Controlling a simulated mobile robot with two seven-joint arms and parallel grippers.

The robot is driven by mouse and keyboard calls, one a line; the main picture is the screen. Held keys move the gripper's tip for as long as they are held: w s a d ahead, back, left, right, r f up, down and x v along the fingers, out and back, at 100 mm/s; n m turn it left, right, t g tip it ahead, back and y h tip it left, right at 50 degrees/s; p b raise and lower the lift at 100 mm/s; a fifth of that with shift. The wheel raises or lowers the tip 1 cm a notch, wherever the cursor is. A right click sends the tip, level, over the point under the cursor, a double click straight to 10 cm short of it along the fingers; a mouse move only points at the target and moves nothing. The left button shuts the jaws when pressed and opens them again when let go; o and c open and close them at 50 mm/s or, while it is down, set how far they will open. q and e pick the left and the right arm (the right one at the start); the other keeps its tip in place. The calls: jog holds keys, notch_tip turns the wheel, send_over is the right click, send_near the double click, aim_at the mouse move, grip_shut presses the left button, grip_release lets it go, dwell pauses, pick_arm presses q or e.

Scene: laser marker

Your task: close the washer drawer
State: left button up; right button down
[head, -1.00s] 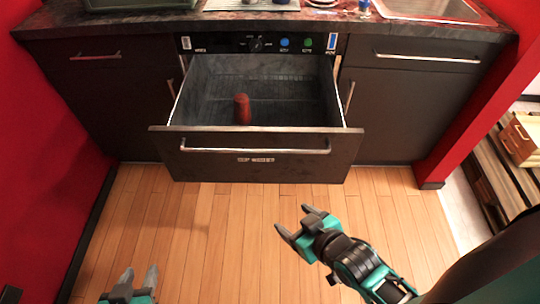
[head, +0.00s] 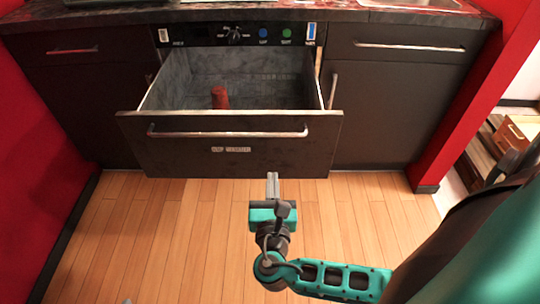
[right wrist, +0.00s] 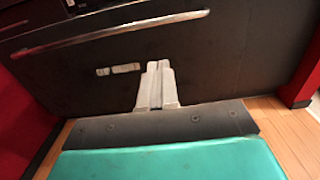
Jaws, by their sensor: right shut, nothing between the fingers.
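The washer drawer (head: 290,150) is pulled out below the control panel in the head view. It has a dark front with a long bar handle (head: 228,133) and a pale label. A red cylinder (head: 220,98) stands inside it. My right gripper (head: 272,176) is shut and empty, pointing at the lower part of the drawer front. In the right wrist view its fingertips (right wrist: 157,66) show against the drawer front (right wrist: 210,65), right of the label and below the handle (right wrist: 110,34). I cannot tell whether they touch. My left gripper is out of view.
Dark cabinets with bar handles flank the drawer on the left (head: 65,105) and right (head: 385,110). A dark countertop (head: 340,15) runs above. Red walls stand at both sides. The wooden floor (head: 150,240) in front is clear.

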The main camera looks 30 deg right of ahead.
jog(key=b+x, duration=0.2)
jog(key=x, duration=1.1)
jog(key=shift+d, duration=0.1)
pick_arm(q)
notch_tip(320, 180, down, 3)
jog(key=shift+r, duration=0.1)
pick_arm(e)
jog(key=shift+w+d, duration=0.2)
jog(key=shift+w, duration=0.1)
